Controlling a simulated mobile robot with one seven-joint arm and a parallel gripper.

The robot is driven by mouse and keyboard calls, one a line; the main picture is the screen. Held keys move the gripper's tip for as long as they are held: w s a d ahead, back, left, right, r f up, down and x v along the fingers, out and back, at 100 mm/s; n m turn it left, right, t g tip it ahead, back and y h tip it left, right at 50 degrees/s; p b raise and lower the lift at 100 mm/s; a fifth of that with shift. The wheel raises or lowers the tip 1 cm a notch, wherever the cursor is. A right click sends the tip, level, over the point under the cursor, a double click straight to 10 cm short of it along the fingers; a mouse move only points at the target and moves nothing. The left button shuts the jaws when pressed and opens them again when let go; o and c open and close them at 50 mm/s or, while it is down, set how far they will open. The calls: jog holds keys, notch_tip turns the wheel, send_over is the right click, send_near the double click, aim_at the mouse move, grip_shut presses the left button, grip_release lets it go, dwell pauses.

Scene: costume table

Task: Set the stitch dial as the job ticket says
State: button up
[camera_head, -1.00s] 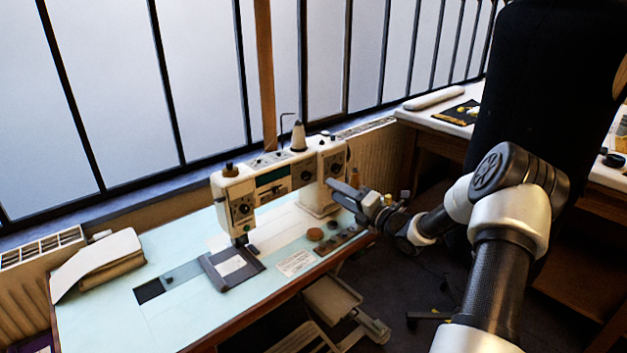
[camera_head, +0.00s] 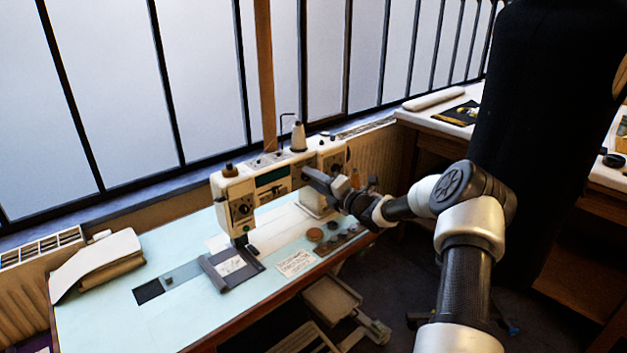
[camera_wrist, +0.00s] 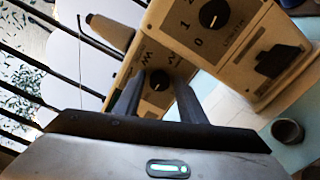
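The white sewing machine (camera_head: 272,187) stands on the pale blue table. In the wrist view, a black dial (camera_wrist: 158,80) with a white pointer line and zigzag marks around it sits on the machine's face. My gripper (camera_wrist: 157,88) is open, its two dark fingers on either side of this dial in the picture; I cannot tell whether they touch it. In the head view my gripper (camera_head: 308,173) is at the machine's right front and hides that part. A white card with print (camera_head: 296,263), perhaps the job ticket, lies on the table; its words are unreadable.
Another dial (camera_wrist: 212,15), numbered 0, 1, 2, and a black knob (camera_wrist: 277,61) are on the machine close to the right finger. A thread cone (camera_head: 298,136) stands on top. Several dark round items lie at the table's right. Folded cloth (camera_head: 98,262) lies at the left.

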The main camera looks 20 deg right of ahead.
jog(key=c, duration=0.8)
jog(key=shift+m+b, duration=0.4)
jog(key=shift+b, duration=0.05)
jog(key=m+b, duration=0.1)
jog(key=m, duration=0.7)
jog(key=m+b, duration=0.1)
jog(key=m, duration=0.7)
jog(key=shift+f+m, duration=0.2)
jog(key=shift+m, duration=0.1)
jog(key=m+p, duration=0.1)
jog(key=m, duration=0.5)
jog(key=shift+s+a+p, duration=0.1)
jog(key=shift+a+p, duration=0.05)
jog(key=shift+p, duration=0.2)
jog(key=shift+f+m, duration=0.1)
jog(key=shift+m, duration=0.2)
